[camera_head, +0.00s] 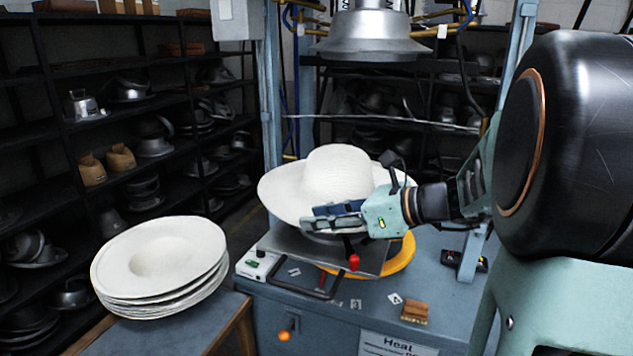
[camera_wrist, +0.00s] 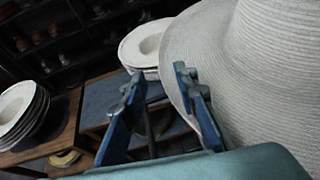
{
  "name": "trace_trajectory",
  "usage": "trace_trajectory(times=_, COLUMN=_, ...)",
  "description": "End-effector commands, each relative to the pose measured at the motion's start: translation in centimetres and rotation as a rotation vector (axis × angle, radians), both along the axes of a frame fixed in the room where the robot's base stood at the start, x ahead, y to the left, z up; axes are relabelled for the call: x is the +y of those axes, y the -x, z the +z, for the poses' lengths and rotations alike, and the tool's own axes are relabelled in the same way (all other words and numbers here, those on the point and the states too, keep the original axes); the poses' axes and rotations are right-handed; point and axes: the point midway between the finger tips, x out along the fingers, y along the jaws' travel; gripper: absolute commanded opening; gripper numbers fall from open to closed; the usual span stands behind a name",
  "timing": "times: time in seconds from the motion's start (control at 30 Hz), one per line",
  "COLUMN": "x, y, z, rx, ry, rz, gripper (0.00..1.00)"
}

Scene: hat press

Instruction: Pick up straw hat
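The straw hat (camera_head: 335,160) is white with a round crown and a wide brim. It sits on the lower part of the press, under the metal press head (camera_head: 368,35). My gripper (camera_head: 318,217) is at the front of the hat, over the near part of its brim. In the wrist view the hat (camera_wrist: 265,60) fills the right side. My gripper's two blue fingers (camera_wrist: 157,85) are apart with nothing seen held between them. The right finger overlaps the brim's edge; I cannot tell whether it touches.
A stack of white hat blanks (camera_head: 160,265) stands on a table at the left. Two stacks show in the wrist view (camera_wrist: 22,108). The press table (camera_head: 315,325) has a red-knobbed lever (camera_head: 354,262) and a brush (camera_head: 414,312). Shelves (camera_head: 60,130) line the back.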

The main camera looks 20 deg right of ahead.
Motion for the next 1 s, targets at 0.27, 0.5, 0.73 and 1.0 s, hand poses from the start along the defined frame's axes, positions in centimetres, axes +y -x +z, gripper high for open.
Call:
trace_trajectory(times=0.27, x=2.3, y=-2.4, z=-1.3, rx=0.001, ry=-0.001, rz=0.002, gripper=0.27)
trace_trajectory(times=0.5, x=2.5, y=-2.5, z=-1.5, rx=0.0, ry=0.0, rz=0.0, gripper=0.27)
trace_trajectory(times=0.73, x=2.4, y=-2.5, z=-1.4, rx=-0.001, ry=0.001, rz=0.0, gripper=0.03)
trace_trajectory(times=1.0, x=2.4, y=-2.5, z=-1.4, rx=-0.001, ry=0.001, rz=0.001, gripper=0.0)
